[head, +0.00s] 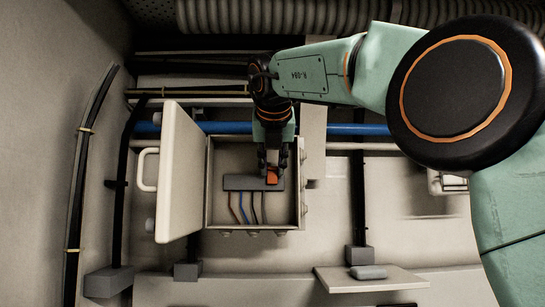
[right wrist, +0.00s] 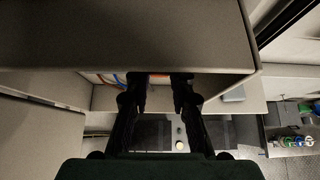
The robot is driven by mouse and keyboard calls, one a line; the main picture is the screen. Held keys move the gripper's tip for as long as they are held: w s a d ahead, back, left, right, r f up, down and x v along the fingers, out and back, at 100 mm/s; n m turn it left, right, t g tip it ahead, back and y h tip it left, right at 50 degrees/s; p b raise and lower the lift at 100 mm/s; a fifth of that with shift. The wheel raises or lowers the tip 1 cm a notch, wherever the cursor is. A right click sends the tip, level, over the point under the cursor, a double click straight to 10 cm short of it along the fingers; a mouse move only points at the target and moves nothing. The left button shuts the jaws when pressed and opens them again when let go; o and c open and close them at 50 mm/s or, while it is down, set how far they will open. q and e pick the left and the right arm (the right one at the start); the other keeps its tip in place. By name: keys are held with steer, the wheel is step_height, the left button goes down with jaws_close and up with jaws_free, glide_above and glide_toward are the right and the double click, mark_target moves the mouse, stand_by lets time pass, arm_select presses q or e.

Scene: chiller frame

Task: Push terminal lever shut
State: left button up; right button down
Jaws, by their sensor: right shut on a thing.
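An orange terminal lever (head: 272,175) sits at the right end of a grey terminal block (head: 238,183) inside an open box (head: 211,160). My right gripper (head: 272,165) reaches down into the box and is shut on the lever, one finger on either side. In the right wrist view my fingers (right wrist: 158,88) point up under the box edge (right wrist: 130,45), with a sliver of orange-red between their tips. The lever's exact angle is hard to tell. My left gripper is not in view.
The box door (head: 182,175) hangs open on the left with a white handle (head: 147,169). Several coloured wires (head: 245,208) run below the block. A blue pipe (head: 350,130) passes behind the box. A small shelf (head: 340,282) with a grey object (head: 369,272) is at lower right.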

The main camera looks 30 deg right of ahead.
steer(key=shift+w+d+g+y, duration=0.15)
steer(key=shift+w+g+y, duration=0.05)
steer(key=shift+g+y, duration=0.25)
stand_by(0.4)
steer(key=c, duration=1.6)
jaws_free()
steer(key=o, duration=0.4)
steer(key=shift+w+d, duration=0.1)
steer(key=shift+w, duration=0.05)
steer(key=shift+o, duration=0.2)
steer(key=shift+r, duration=0.1)
steer(key=v, duration=0.7)
steer(key=shift+s+a, duration=0.2)
steer(key=shift+a, duration=0.05)
steer(key=shift+w+d, duration=0.1)
